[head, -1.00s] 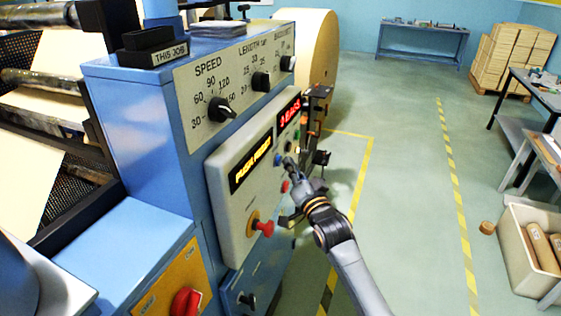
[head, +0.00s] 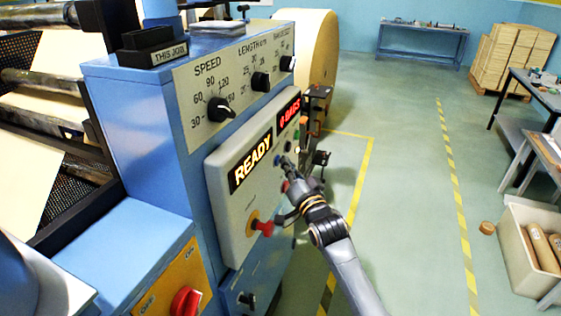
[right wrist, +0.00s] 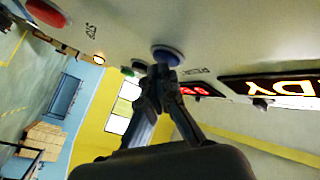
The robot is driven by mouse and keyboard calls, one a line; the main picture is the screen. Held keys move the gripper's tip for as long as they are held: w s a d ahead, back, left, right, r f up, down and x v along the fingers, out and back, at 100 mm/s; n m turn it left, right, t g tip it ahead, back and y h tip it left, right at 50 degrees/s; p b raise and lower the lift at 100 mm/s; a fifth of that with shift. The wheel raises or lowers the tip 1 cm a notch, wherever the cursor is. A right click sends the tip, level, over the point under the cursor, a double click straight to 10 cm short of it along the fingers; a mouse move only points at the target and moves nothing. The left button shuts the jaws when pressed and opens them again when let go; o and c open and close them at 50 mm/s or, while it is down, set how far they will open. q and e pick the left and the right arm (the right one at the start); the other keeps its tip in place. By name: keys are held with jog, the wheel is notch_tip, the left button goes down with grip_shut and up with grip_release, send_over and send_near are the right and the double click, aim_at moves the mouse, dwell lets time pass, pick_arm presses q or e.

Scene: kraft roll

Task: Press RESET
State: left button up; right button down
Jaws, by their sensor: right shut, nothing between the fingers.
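The grey control panel (head: 238,205) on the blue machine carries an amber display (head: 251,161) reading READY and a smaller red display (head: 288,112) reading 0 BAGS. A blue round button (right wrist: 167,55) shows in the right wrist view, with a small label beside it too blurred to read surely. My right gripper (head: 288,165) is shut and empty, pointed at the panel. In the right wrist view its fingertips (right wrist: 158,76) are right at the blue button and overlap its edge; I cannot tell whether they touch. My left gripper is not in view.
A red mushroom knob (head: 265,228) sits low on the panel. Other small buttons, one green (right wrist: 128,71) and one red (right wrist: 48,12), are near the blue one. Selector dials (head: 220,109) are above.

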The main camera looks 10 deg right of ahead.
jog(key=shift+s+d+p, duration=0.4)
jog(key=shift+s+d, duration=0.05)
jog(key=shift+d, duration=0.2)
jog(key=s+d+p, duration=0.1)
jog(key=d, duration=0.1)
jog(key=s+d, duration=0.1)
jog(key=d, duration=0.1)
jog(key=shift+s+p, duration=0.35)
jog(key=shift+s, duration=0.05)
dwell(0.6)
